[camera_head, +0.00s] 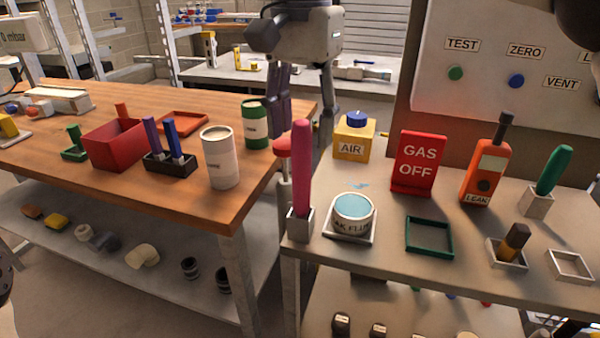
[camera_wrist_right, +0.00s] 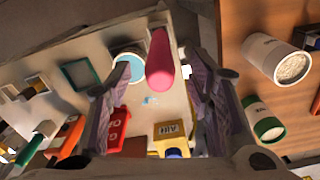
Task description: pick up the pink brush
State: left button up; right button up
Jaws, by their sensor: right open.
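The pink brush (camera_head: 302,170) stands upright, handle up, in a small pale square holder (camera_head: 299,224) at the left edge of the grey bench. Its lower end is hidden in the holder. My right gripper (camera_head: 304,136) is open and empty, fingers pointing down, just behind and above the brush's top in the head view. In the right wrist view, the pink handle (camera_wrist_right: 160,62) shows between the two spread fingers (camera_wrist_right: 157,72). I cannot tell its exact distance from them.
A cup of blue fluid (camera_head: 353,212), a yellow AIR box (camera_head: 354,139) and a red GAS OFF sign (camera_head: 418,163) stand to the brush's right. A red-topped post (camera_head: 283,148) is close on its left. The wooden table (camera_head: 245,192) holds a white can (camera_head: 219,160) and green can (camera_head: 256,125).

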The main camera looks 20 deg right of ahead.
aim_at(302, 160)
notch_tip(302, 160, down, 6)
jog(key=shift+f, duration=0.1)
grip_shut()
